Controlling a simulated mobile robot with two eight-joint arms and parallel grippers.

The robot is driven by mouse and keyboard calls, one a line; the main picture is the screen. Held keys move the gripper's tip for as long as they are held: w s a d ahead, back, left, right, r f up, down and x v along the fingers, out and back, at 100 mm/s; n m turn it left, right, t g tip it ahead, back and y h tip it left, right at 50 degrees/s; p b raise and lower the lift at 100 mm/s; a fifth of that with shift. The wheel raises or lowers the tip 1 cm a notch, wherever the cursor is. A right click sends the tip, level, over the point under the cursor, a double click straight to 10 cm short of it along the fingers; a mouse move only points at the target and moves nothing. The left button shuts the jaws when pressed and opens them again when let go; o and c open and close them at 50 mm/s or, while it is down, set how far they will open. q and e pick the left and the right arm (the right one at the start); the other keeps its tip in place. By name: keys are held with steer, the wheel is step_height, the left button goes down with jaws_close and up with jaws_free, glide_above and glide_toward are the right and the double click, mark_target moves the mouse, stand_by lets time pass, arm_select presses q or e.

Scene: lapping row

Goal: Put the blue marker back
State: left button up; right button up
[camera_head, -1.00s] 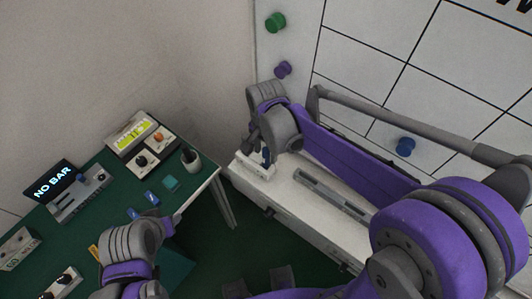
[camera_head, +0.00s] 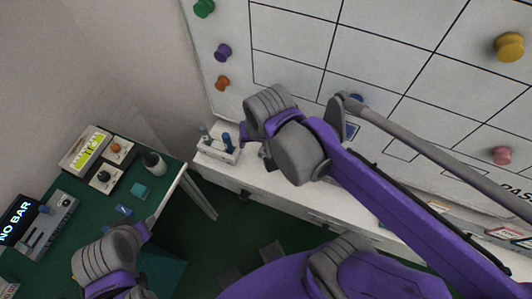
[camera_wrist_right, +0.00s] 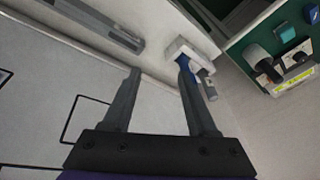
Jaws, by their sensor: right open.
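The blue marker (camera_head: 227,142) stands in a white holder (camera_head: 217,156) at the left end of the white ledge under the board. A grey marker (camera_head: 204,133) stands in the same holder. In the right wrist view, the white holder (camera_wrist_right: 191,48) and the grey marker (camera_wrist_right: 210,91) lie beyond the right-hand finger, which partly hides the blue marker (camera_wrist_right: 183,62). My right gripper (camera_wrist_right: 157,75) is open, with nothing between its fingers. In the head view it is just right of the holder. My left gripper (camera_head: 143,232) is over the green desk, its jaws unclear.
The whiteboard (camera_head: 300,62) carries several coloured magnets and rises behind the ledge (camera_head: 258,182). The green desk (camera_head: 80,212) at left holds a dark cup (camera_head: 154,162), a teal block (camera_head: 139,191) and control boxes (camera_head: 104,175). A gap separates desk and ledge.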

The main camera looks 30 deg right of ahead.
steer(key=s+d+f+n+t, duration=0.2)
steer(key=s+f+n, duration=0.2)
steer(key=shift+s, duration=0.4)
stand_by(0.9)
